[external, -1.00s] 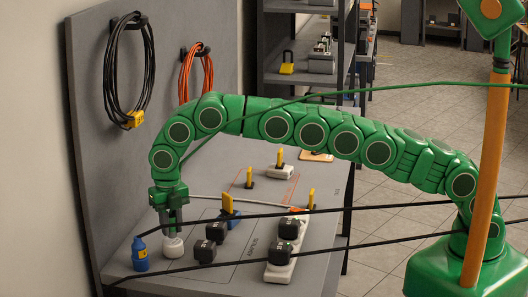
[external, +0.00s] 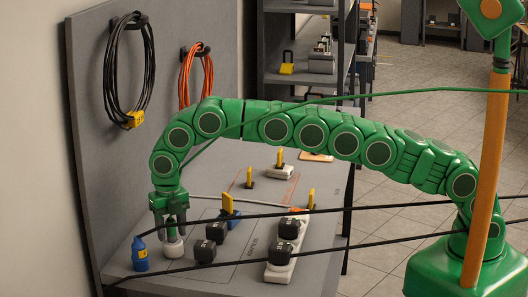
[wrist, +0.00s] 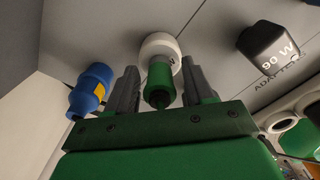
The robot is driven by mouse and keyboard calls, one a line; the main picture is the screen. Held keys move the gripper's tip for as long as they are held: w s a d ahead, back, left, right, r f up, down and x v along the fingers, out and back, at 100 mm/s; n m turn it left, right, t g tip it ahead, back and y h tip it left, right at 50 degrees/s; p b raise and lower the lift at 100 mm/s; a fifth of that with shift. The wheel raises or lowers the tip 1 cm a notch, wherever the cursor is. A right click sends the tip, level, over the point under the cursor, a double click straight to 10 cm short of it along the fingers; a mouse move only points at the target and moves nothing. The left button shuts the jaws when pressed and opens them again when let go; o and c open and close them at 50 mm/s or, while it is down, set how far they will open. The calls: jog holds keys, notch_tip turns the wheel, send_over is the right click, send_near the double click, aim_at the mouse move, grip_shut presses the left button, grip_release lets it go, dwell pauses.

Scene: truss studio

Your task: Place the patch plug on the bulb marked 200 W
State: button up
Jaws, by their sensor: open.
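A white rounded bulb (external: 173,249) stands on the bench near its front left. It also shows in the wrist view (wrist: 160,43), where only part of a dark mark on it can be seen. A green plug-like piece (wrist: 158,82), seemingly the patch plug, sits upright on the bulb and appears to touch it. My gripper (external: 171,224) is over the bulb with its fingers spread. In the wrist view, my gripper (wrist: 159,72) has one finger on each side of the green piece, with gaps between. The bulb's full marking is not readable.
A blue bottle-like object (external: 140,254) stands close left of the bulb. Black adapters (external: 205,251) stand to the right, one marked 90 W (wrist: 268,50). A white power strip (external: 280,270) lies farther right. Dark cables cross the view in front.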

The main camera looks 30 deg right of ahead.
aim_at(171, 221)
jog(key=shift+r, duration=0.15)
jog(key=shift+r, duration=3.7)
